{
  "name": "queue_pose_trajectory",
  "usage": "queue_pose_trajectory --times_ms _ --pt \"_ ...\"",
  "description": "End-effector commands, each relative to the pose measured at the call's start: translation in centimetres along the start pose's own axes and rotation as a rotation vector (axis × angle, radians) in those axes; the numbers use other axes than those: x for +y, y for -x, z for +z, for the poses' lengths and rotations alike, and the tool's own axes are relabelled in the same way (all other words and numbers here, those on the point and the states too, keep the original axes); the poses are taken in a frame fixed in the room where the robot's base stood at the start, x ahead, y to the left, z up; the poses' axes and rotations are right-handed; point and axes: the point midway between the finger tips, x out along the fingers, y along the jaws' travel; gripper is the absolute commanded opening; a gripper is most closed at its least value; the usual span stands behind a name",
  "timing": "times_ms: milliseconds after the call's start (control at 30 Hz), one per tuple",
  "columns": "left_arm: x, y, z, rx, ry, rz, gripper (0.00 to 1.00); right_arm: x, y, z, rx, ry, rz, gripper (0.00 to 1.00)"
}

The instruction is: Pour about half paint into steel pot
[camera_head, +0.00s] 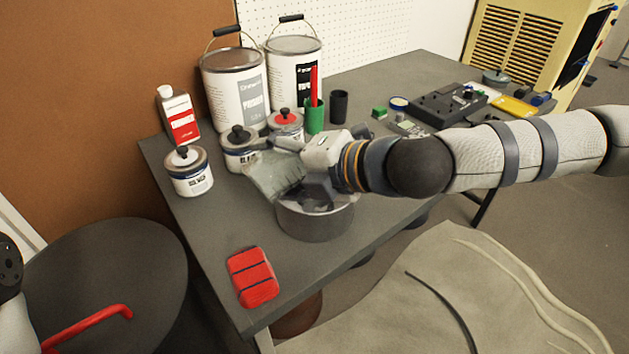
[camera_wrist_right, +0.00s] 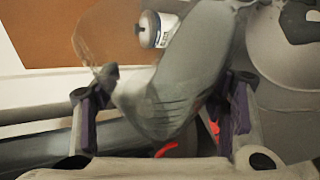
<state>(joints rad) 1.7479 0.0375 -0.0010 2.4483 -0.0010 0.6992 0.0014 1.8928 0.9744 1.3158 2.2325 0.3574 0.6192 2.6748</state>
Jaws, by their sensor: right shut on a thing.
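The steel pot (camera_head: 313,222) stands on the dark workbench, partly hidden under my right gripper. My right gripper (camera_head: 290,160) is shut on a translucent grey-green cup (camera_head: 270,177) and holds it tilted above the pot's left rim. In the right wrist view the cup (camera_wrist_right: 185,75) lies slantwise between the two fingers (camera_wrist_right: 168,88), and part of the pot (camera_wrist_right: 290,70) shows at the right. Grey paint seems to coat the cup; I cannot tell its level or whether any is flowing. My left gripper is out of view.
Several small lidded tins, one of them (camera_head: 188,172) at the left, stand behind the pot. Two large paint buckets (camera_head: 235,88) and a white-red bottle (camera_head: 178,117) stand farther back. A red block (camera_head: 252,277) lies near the front edge. The bench (camera_head: 215,225) between is clear.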

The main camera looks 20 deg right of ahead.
Motion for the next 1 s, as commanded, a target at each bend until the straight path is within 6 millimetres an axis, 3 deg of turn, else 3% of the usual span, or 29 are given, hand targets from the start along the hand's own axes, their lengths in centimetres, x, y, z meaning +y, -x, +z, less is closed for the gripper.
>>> queue_pose_trajectory --times_ms 1000 --pt "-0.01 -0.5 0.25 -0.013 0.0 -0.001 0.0 -0.07 0.01 0.17 0.015 -0.038 0.019 0.33"
